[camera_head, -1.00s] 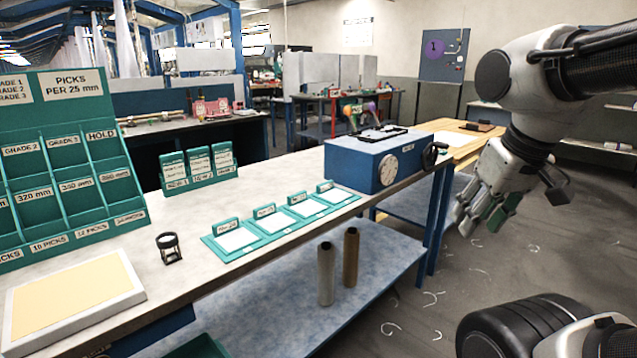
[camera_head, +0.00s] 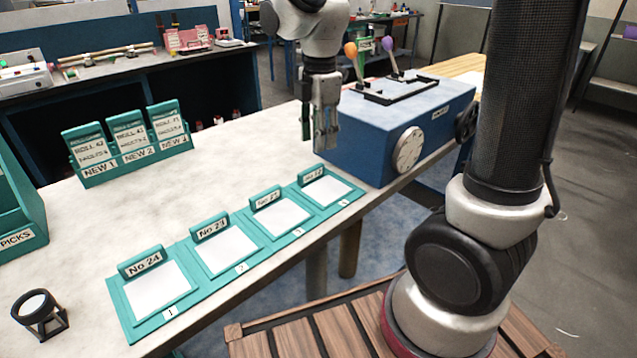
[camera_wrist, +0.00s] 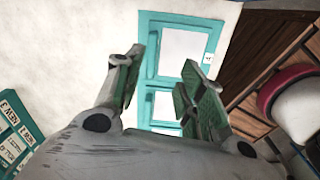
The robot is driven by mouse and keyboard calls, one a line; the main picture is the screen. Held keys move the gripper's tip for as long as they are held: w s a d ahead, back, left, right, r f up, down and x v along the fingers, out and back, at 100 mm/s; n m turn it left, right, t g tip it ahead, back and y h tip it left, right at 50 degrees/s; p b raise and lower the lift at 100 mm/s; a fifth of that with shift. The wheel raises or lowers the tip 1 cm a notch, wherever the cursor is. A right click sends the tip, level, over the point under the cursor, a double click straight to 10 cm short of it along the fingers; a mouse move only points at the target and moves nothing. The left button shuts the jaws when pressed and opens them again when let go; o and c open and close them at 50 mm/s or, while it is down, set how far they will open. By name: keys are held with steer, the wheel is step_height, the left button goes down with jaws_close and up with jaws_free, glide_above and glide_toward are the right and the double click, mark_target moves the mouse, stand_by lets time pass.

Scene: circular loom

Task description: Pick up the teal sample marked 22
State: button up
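Several teal samples with raised tags and white squares sit in a row on a teal board (camera_head: 126,312) on the table. The nearest tag reads No 24 (camera_head: 144,264). The second tag (camera_head: 210,228) looks like No 23. The numbers on the third sample (camera_head: 267,198) and fourth sample (camera_head: 313,173) are too small to read surely, so I cannot tell which is 22. My gripper (camera_head: 320,140) hangs fingers-down above the table behind the board's far end, near the fourth sample. In the wrist view my gripper (camera_wrist: 163,65) is open and empty, with white squares of the board (camera_wrist: 145,38) beyond its fingers.
A blue box (camera_head: 350,150) with a dial stands close right of my gripper. A teal card holder (camera_head: 135,165) stands at the back left, and a magnifier stand (camera_head: 40,315) at front left. The white tabletop (camera_head: 235,160) is clear between holder and board.

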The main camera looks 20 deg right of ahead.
mark_target(311, 168)
steer(key=a+f+n, duration=0.1)
steer(key=w+a+f+n, duration=0.1)
steer(key=shift+w+f, duration=0.15)
steer(key=shift+f, duration=0.25)
steer(key=f, duration=0.6)
steer(key=shift+d+f, duration=0.25)
steer(key=shift+f, duration=0.15)
jaws_close()
